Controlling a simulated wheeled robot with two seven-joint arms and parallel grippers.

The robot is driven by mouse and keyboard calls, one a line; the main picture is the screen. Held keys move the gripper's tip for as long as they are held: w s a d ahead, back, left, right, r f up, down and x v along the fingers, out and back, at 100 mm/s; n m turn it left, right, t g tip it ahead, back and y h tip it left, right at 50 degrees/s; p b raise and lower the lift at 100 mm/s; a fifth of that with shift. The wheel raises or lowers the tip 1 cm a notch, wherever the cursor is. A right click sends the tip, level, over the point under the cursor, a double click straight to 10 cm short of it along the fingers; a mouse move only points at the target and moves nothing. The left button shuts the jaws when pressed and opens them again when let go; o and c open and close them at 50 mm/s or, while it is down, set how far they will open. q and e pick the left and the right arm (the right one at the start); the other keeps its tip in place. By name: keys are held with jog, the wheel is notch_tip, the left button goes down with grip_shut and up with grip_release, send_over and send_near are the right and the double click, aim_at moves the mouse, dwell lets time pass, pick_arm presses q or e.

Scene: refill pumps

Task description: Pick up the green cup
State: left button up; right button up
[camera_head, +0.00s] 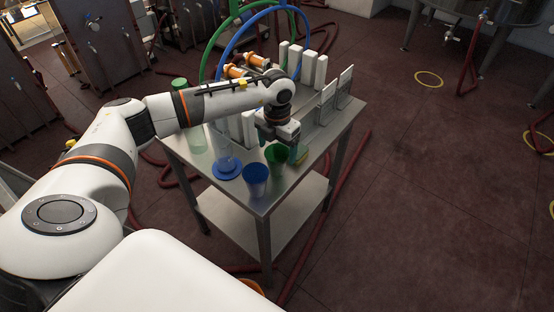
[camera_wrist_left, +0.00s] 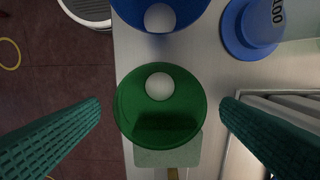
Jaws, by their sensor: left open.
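The green cup (camera_head: 276,155) stands near the front right of the metal table. In the left wrist view the green cup (camera_wrist_left: 128,122) is seen from above, with a pale round spot inside it. My left gripper (camera_head: 278,142) is over the green cup, its lower end overlapping the cup's rim in the head view. In the left wrist view my left gripper (camera_wrist_left: 160,103) has its two dark green fingers wide apart, one on each side of the cup, with gaps between. It holds nothing. My right gripper is not in view.
A blue cup (camera_head: 256,182) stands close to the green one, towards the table's front corner. A clear cylinder on a blue base (camera_head: 227,170) stands to the left. A small sponge-like block (camera_wrist_left: 160,156) lies beside the green cup. White upright holders (camera_head: 321,71) occupy the back.

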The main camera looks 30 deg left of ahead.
aim_at(276, 155)
pick_arm(q)
jog(key=shift+f, duration=1.25)
jog(key=c, duration=1)
